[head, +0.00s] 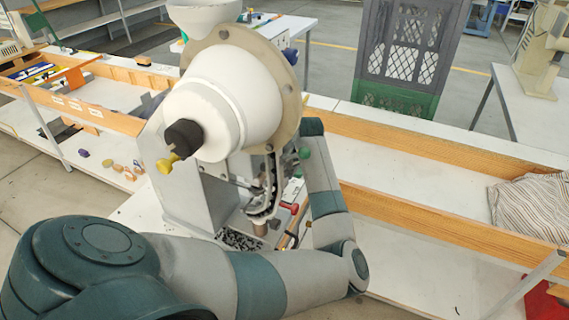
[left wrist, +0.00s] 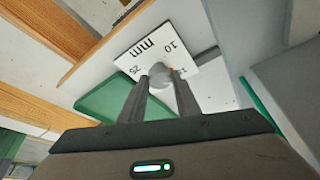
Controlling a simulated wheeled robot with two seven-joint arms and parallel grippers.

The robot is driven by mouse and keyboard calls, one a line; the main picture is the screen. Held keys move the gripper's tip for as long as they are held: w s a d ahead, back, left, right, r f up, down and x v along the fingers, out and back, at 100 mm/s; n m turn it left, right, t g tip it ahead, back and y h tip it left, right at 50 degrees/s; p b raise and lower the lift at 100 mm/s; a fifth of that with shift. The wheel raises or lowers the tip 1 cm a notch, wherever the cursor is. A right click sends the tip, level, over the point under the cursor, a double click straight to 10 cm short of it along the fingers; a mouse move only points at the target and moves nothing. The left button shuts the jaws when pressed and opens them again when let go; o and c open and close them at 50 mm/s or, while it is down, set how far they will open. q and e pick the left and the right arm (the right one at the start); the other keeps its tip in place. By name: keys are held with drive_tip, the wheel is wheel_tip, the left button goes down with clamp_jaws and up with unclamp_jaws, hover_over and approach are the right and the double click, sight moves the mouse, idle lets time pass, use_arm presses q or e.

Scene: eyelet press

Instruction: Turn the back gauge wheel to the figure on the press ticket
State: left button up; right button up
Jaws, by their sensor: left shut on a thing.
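The press (head: 222,95) has a large white rounded head and stands in the middle of the head view. In the left wrist view a white dial plate (left wrist: 148,46) carries "mm", "10", "25" and a partly covered figure. A small grey round knob (left wrist: 159,70), seemingly the back gauge wheel, sits at its lower edge. My left gripper (left wrist: 162,80) has its two fingers on either side of this knob, shut on it. A small red mark shows beside the knob. In the head view my left arm bends round the press's right side and its gripper is hidden. No ticket is readable.
Wooden rails (head: 420,150) edge the bench. A striped cloth (head: 530,212) lies at right. A dark crate (head: 405,50) stands behind.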

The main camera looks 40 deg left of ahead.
use_arm(q)
drive_tip(key=o, duration=1)
drive_tip(key=shift+b+v, duration=1.1)
drive_tip(key=shift+v, duration=2.7)
drive_tip(key=shift+o, duration=0.2)
